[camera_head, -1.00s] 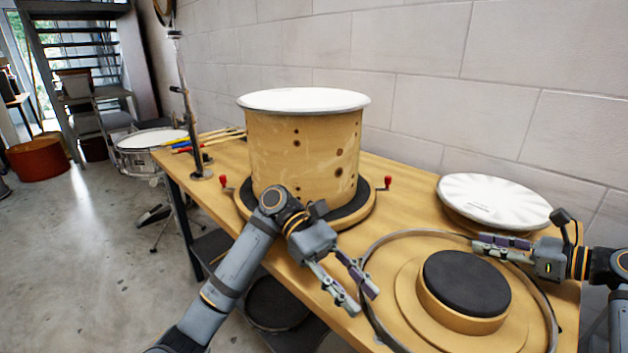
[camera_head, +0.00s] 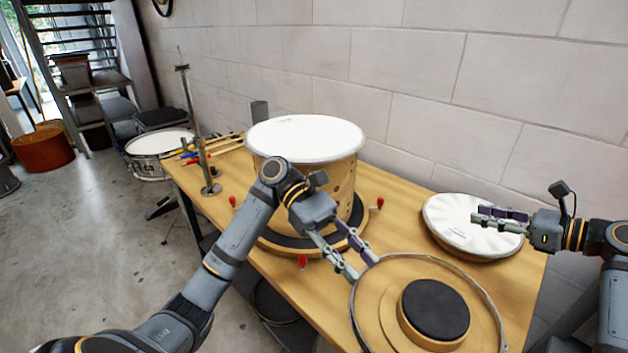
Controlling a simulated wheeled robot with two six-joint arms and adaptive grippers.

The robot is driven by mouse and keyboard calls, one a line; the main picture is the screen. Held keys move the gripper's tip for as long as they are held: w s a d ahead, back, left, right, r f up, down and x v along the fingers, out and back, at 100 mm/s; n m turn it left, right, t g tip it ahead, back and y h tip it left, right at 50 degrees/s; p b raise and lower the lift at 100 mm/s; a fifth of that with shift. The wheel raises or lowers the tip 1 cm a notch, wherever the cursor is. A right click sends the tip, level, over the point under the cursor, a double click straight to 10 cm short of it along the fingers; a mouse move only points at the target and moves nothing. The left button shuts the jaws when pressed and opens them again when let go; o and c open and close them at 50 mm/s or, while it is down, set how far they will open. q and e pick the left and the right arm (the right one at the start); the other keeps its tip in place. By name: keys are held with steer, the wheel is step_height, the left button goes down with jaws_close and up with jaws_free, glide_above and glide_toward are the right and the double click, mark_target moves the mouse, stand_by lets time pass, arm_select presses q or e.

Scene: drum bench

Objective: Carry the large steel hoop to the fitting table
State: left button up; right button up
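The large steel hoop (camera_head: 499,318) is a thin grey ring at the lower right, around a stepped round wooden stand (camera_head: 385,313) with a black top pad (camera_head: 436,309). Its near edge runs out of the picture. My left gripper (camera_head: 362,269) is open at the hoop's far left rim, fingertips apart; whether they touch the rim I cannot tell. My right gripper (camera_head: 474,214) looks open, its fingers seen nearly edge-on, with nothing visible between them. In the picture it lies over the white drumhead, clear of the hoop.
A wooden drum shell with a white head (camera_head: 305,138) stands on a black-topped round base with red-handled clamps (camera_head: 303,261). A white drumhead (camera_head: 446,213) lies at the back right. A metal post (camera_head: 201,150) and pencils are at the left end. A block wall closes the back.

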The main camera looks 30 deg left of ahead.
step_height(320, 180, up, 14)
steer(key=p, duration=1.1)
steer(key=shift+f+p, duration=0.2)
steer(key=shift+p, duration=0.15)
steer(key=shift+f, duration=0.1)
